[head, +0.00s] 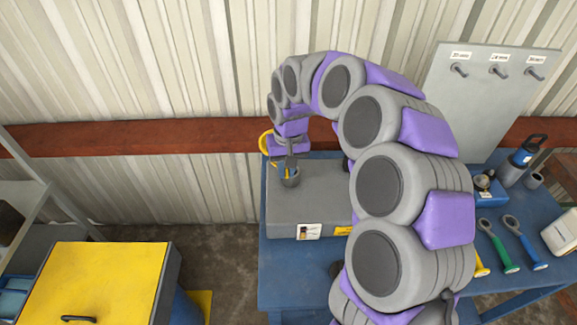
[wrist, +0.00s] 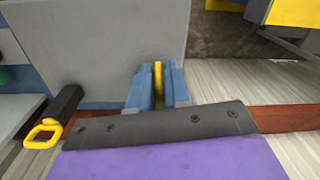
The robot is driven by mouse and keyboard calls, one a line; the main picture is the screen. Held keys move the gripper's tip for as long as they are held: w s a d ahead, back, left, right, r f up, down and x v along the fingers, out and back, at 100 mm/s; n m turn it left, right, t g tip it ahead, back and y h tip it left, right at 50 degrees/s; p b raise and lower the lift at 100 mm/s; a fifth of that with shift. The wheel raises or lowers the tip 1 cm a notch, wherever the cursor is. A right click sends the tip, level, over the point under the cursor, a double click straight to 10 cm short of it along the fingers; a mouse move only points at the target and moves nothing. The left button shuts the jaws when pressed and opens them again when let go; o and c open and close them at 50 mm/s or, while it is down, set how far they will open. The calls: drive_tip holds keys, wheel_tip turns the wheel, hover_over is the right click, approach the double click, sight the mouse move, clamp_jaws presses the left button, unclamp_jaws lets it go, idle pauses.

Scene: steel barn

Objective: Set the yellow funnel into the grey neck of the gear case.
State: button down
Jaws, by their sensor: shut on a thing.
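The gear case is a grey box (head: 315,195) on the blue workbench, and its flat grey face fills the upper middle of the wrist view (wrist: 100,45). My gripper (head: 285,170) points down close by the neck. In the wrist view its blue fingers (wrist: 158,88) are shut on a narrow yellow part of the yellow funnel (wrist: 158,72). A curved yellow piece of the funnel (head: 264,144) shows left of my wrist. Most of the funnel is hidden; whether it touches the neck I cannot tell.
A black part with a yellow ring (wrist: 45,132) is beside the case. A yellow-topped cabinet (head: 95,280) stands left. The corrugated wall with a brown beam (head: 130,138) is close behind.

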drive_tip(key=d, duration=0.4)
drive_tip(key=shift+d+r+p, duration=0.15)
drive_tip(key=shift+d+p, duration=0.1)
drive_tip(key=shift+p, duration=0.15)
idle(3.5)
drive_tip(key=shift+d, duration=0.1)
